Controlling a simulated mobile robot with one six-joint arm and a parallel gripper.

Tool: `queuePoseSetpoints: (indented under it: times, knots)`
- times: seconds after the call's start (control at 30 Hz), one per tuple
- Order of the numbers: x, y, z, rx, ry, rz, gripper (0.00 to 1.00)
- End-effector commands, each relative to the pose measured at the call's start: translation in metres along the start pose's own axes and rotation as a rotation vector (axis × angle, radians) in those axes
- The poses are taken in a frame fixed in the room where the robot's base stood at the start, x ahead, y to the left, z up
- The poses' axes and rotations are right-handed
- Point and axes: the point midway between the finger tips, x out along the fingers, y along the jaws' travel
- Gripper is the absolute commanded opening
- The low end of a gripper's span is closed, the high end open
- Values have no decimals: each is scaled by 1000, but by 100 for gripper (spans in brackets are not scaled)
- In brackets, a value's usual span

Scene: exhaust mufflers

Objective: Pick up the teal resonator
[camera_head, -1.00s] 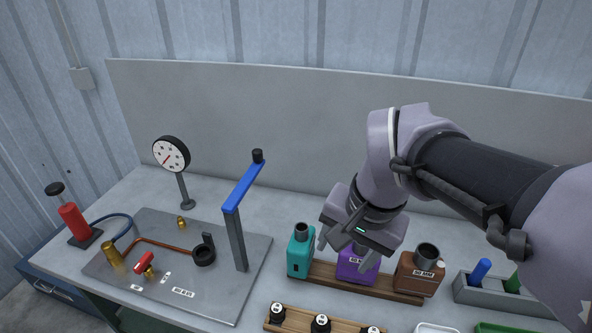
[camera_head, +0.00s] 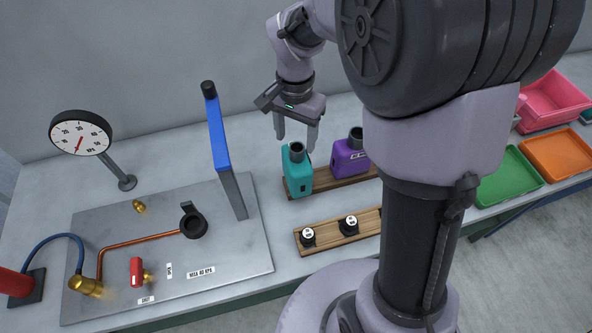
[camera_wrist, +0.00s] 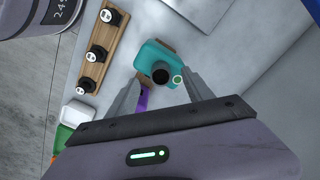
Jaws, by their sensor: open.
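The teal resonator (camera_head: 297,172) is a boxy teal part with a dark round neck on top. It stands upright at the left end of a wooden rack (camera_head: 338,181). My gripper (camera_head: 297,146) is open, with its two fingers pointing down at the resonator's neck from above and behind. In the wrist view the teal resonator (camera_wrist: 166,66) lies ahead of and between the open fingers (camera_wrist: 160,92), and I see no grip on it. A purple resonator (camera_head: 350,157) stands just right of it on the rack. The purple one is mostly hidden in the wrist view.
To the left is a metal plate with a gauge (camera_head: 80,133), a copper pipe and a tall post with a blue arm (camera_head: 217,135). Green (camera_head: 508,178) and orange (camera_head: 558,155) trays lie right.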

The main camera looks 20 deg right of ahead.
Motion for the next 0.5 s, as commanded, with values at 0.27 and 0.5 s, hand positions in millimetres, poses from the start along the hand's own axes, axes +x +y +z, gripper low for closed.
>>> queuePoseSetpoints:
  times: [0.27,0.5]
  knots:
    - [44,1,-7,1,-3,1,60]
    - [53,1,-7,0,0,-1,60]
